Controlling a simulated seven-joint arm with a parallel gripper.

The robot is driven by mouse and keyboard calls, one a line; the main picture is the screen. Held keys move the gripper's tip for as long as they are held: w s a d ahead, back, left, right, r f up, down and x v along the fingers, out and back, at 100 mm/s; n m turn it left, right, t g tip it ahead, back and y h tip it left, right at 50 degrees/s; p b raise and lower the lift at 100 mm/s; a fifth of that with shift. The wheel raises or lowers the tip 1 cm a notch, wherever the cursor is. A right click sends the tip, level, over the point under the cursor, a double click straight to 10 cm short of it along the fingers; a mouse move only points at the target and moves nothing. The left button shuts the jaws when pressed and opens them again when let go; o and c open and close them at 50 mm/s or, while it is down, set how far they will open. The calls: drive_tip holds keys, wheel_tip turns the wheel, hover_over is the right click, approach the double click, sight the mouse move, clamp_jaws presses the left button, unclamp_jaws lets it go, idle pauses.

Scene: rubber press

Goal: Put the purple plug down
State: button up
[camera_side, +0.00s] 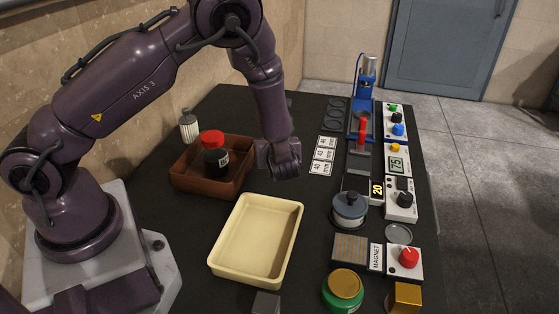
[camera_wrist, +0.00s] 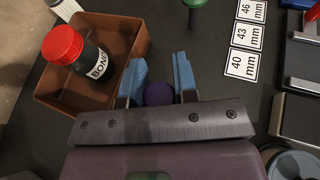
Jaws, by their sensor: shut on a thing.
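The purple plug (camera_wrist: 159,94) is between the two blue fingers of my gripper (camera_wrist: 159,66) in the wrist view. The gripper is shut on it, and only its rounded dark purple end shows. In the side view, my gripper (camera_side: 280,162) is over the dark table between the brown bin and the size cards. There the plug is hidden behind the gripper and wrist. I cannot tell how far the plug is from the table top.
A brown bin (camera_side: 198,188) holds a red-capped bottle (camera_side: 214,160), left of my gripper. An empty cream tray (camera_side: 250,242) is in front. Size cards (camera_side: 324,155), a blue press (camera_side: 366,75), a grey-lidded pot (camera_side: 349,207) and control boxes (camera_side: 398,160) are on the right.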

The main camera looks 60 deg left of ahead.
drive_tip(key=shift+w+a+f, duration=0.1)
drive_tip(key=shift+w+f, duration=0.2)
drive_tip(key=shift+f, duration=0.6)
drive_tip(key=shift+w+a+f, duration=0.1)
drive_tip(key=shift+w+f, duration=0.2)
drive_tip(key=shift+f, duration=0.55)
drive_tip(key=shift+w+a+f, duration=0.1)
drive_tip(key=shift+w+f, duration=0.2)
drive_tip(key=shift+f, duration=0.6)
drive_tip(key=shift+d+f, duration=0.1)
drive_tip(key=o, duration=0.9)
drive_tip(key=shift+o, duration=0.2)
